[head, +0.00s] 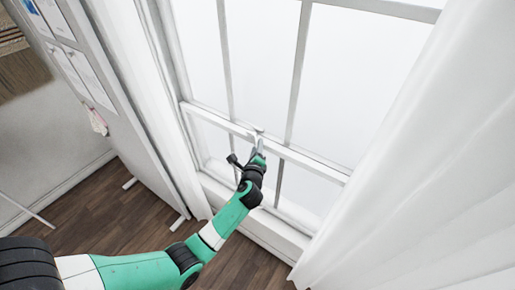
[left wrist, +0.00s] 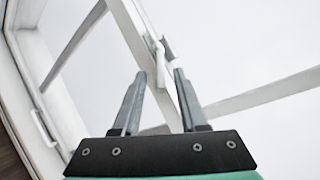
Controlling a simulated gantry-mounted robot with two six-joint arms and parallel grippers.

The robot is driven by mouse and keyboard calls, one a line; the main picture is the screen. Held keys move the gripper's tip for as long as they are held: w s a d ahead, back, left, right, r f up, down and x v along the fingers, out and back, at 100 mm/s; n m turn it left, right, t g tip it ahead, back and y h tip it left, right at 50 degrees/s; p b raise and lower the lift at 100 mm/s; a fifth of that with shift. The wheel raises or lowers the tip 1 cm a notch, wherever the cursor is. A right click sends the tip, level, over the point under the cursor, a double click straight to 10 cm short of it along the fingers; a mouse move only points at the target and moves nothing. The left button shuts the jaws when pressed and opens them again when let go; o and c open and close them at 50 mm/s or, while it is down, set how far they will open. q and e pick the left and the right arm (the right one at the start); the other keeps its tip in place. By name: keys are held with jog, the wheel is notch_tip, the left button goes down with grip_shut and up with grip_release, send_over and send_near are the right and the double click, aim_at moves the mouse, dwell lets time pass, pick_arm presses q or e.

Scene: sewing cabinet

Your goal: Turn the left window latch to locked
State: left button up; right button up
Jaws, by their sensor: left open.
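The window latch (left wrist: 161,58) is a small white lever on the white meeting rail of the window. In the left wrist view it stands just beyond and between my two fingertips. In the head view the latch (head: 258,131) shows only as a small pale shape on the rail, right at the end of my gripper. My left gripper (left wrist: 160,73) is open, with its two grey fingers apart on either side of the rail and latch. It also shows in the head view (head: 259,146), reaching up to the rail. I cannot tell whether a finger touches the latch. My right gripper is not in view.
The white window frame (head: 320,170) has thin glazing bars and bright panes. A white curtain (head: 420,190) hangs at the right and another (head: 135,80) at the left. A white board with papers (head: 75,70) stands at the left. The wooden floor (head: 115,220) is open below.

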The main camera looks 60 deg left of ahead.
pick_arm(q)
jog(key=shift+x, duration=0.9)
grip_shut()
dwell(0.8)
